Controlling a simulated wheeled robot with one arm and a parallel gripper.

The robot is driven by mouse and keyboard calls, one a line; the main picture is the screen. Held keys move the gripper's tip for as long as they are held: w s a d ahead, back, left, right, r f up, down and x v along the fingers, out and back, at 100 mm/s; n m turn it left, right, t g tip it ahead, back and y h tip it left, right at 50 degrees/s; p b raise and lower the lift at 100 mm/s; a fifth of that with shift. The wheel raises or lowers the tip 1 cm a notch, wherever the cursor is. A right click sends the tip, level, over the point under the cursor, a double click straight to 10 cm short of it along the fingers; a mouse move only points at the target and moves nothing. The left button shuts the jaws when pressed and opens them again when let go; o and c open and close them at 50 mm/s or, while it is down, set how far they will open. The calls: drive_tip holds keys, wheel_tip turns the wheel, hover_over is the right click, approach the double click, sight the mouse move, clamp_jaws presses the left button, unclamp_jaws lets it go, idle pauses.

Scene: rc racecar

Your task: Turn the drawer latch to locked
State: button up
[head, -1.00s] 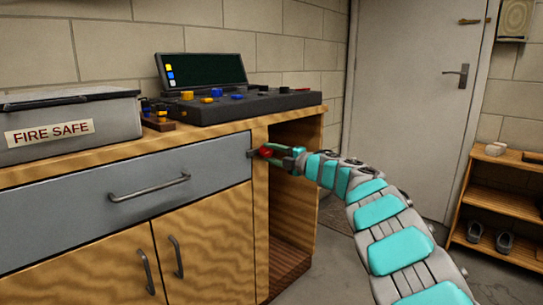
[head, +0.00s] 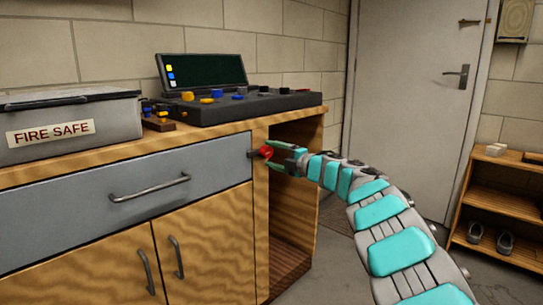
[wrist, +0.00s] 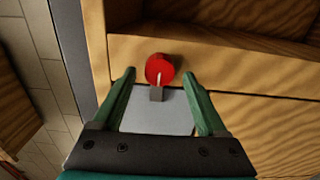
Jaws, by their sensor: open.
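The drawer latch has a round red knob (head: 267,153) on the wooden upright to the right of the grey drawer front (head: 90,205). In the wrist view the red knob (wrist: 154,66) carries a pale line pointing down at a small dark grey tab (wrist: 156,94). The tab lies over the edge of the grey drawer front (wrist: 160,118); in the head view it points left. My gripper (wrist: 158,76) is open, with one green finger on each side of the knob and a gap on both sides. It also shows in the head view (head: 271,153).
The drawer has a bar handle (head: 150,188), and cupboard doors (head: 105,265) are below. A control console (head: 240,105) and a grey Fire Safe box (head: 70,125) stand on the worktop. An open cubby (head: 295,200) lies right of the latch. A shoe shelf (head: 500,205) stands far right.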

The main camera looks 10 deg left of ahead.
drive_tip(key=v, duration=0.7)
drive_tip(key=shift+s+d, duration=0.1)
